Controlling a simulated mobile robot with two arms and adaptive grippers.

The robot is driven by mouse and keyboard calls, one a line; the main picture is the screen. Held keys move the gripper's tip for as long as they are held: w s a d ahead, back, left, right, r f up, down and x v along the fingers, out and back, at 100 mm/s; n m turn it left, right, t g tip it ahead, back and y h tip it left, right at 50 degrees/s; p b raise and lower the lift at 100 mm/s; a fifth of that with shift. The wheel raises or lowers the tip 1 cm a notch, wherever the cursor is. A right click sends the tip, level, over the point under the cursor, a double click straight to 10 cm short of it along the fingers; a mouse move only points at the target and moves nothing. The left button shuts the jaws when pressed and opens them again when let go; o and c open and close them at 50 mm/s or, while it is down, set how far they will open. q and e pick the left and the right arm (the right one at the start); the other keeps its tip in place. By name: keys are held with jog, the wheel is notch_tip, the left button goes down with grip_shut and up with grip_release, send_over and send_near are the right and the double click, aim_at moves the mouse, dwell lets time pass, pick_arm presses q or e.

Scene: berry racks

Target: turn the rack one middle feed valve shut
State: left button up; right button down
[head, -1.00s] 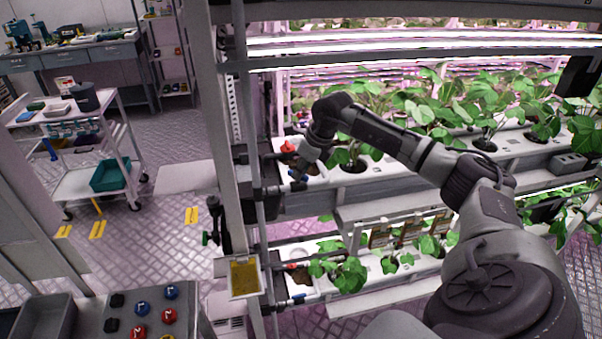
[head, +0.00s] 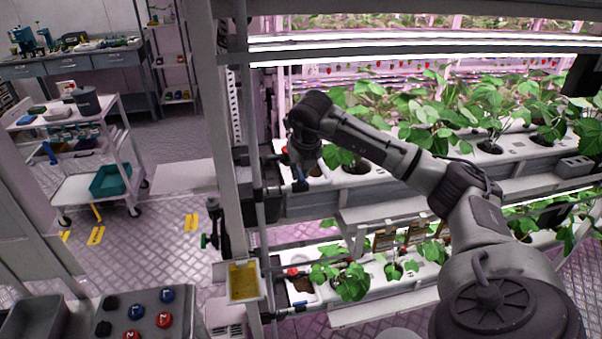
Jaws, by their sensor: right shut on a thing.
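My right arm reaches in from the right over the middle tier of the rack. Its gripper (head: 298,158) points down at the left end of the middle white trough (head: 375,172), beside the pipework. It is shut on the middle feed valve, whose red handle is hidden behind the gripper. How far the handle is turned cannot be seen. My left gripper is not in view.
A lower feed valve with a red handle (head: 292,271) sits at the lower trough's left end. A rack post (head: 232,130) and pipes stand close left of the gripper. Leafy plants (head: 435,110) fill the troughs to the right. A button panel (head: 150,318) is at the lower left.

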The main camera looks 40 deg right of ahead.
jog(key=shift+m, duration=0.3)
jog(key=c, duration=1.2)
grip_release()
jog(key=shift+o, duration=0.2)
jog(key=v, duration=1.2)
jog(key=shift+a, duration=0.2)
jog(key=shift+f, duration=0.1)
